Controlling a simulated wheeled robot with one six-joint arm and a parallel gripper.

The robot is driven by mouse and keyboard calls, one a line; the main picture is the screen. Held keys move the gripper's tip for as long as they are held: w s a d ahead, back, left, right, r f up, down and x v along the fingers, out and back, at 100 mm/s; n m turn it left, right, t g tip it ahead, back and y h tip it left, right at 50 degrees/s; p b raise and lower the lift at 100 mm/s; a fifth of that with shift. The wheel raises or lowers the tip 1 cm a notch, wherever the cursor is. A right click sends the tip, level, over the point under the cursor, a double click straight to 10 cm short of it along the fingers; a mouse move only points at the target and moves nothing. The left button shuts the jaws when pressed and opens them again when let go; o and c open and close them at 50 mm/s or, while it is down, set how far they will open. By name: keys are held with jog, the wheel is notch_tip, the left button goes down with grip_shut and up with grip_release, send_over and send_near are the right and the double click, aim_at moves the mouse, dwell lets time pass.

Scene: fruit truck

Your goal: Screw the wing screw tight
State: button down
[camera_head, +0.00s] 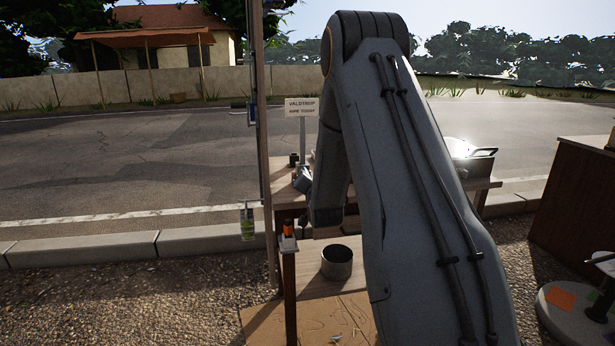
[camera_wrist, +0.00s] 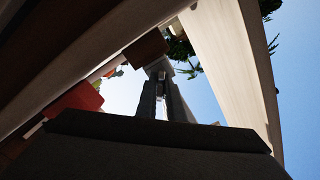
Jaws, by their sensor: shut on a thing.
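In the wrist view my gripper (camera_wrist: 163,82) points upward, its two dark fingers close together. It is shut on a small grey piece at the fingertips, which looks like the wing screw (camera_wrist: 158,69). The screw sits just below a dark brown wooden block (camera_wrist: 146,48). Its wings are mostly covered by the fingers, and its thread is not visible, so I cannot tell how far it is in. In the head view my own arm fills the middle and right of centre, and neither the gripper nor the screw can be made out.
Close in the wrist view are a pale board (camera_wrist: 232,55) on the right and a red-orange thing (camera_wrist: 75,104) on the left. In the head view, a wooden post (camera_head: 264,150), a dark round pot (camera_head: 337,262) on a low shelf and a sign (camera_head: 301,107) stand beside my arm.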

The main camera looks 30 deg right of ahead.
jog(key=m, duration=0.5)
jog(key=shift+d+m, duration=0.2)
jog(key=shift+m, duration=0.1)
jog(key=shift+s+f+m, duration=0.1)
jog(key=shift+m, duration=2.1)
jog(key=c, duration=1.9)
grip_release()
jog(key=shift+d, duration=0.2)
jog(key=shift+a, duration=0.2)
jog(key=shift+s, duration=0.1)
jog(key=v, duration=0.7)
jog(key=shift+s+a, duration=0.15)
jog(key=shift+s, duration=0.15)
